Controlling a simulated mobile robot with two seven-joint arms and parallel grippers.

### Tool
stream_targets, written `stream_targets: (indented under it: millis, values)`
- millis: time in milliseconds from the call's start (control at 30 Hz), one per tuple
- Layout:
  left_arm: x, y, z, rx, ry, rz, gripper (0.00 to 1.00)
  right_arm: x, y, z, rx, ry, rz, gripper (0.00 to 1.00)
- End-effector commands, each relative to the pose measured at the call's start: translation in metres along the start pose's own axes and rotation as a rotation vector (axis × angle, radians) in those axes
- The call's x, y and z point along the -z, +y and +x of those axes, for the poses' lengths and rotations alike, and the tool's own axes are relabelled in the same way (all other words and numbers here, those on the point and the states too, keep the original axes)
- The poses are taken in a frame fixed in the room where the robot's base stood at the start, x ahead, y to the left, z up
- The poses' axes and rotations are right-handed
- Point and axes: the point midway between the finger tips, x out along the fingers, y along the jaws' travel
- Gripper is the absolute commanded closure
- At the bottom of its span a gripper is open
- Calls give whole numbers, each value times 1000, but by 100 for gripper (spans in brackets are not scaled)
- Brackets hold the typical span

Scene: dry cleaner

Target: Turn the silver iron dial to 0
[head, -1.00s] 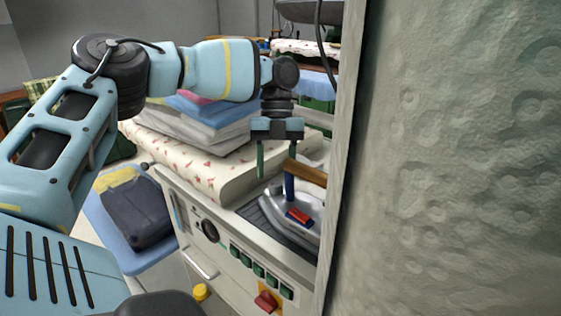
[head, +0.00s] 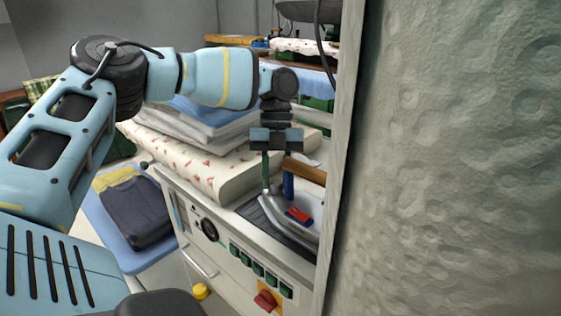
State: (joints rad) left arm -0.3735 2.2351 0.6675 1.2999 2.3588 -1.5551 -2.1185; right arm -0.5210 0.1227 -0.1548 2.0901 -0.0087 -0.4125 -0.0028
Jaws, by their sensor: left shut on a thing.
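The silver iron (head: 305,232) rests on a dark ribbed plate at the right end of the cream machine, partly cut off by the wall edge. It has a wooden handle (head: 308,173) on a blue post (head: 288,187), and a small red piece with a blue base (head: 299,215) on its top. I cannot tell the dial's marks. My left gripper (head: 277,184) points down at the handle's near end, its fingers drawn together on part of the iron. The exact part is hidden or too small to tell. My right gripper is out of view.
The cream machine's front (head: 215,255) has green buttons and a red knob (head: 265,301). A floral padded board (head: 215,172) with folded cloths lies left of the iron. Dark folded clothing (head: 138,212) lies on a blue surface. A rough grey wall (head: 450,160) blocks the right.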

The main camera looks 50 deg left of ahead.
Motion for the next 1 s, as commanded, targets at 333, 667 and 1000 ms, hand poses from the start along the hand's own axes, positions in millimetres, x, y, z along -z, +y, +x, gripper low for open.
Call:
stream_targets:
  millis: [333,667,1000]
  values:
    - [0,2,1,39,9,-102,96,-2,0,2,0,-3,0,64]
    - [0,5,1,146,23,-361,96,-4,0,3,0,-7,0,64]
    - [2,7,1,269,37,-660,96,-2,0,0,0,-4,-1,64]
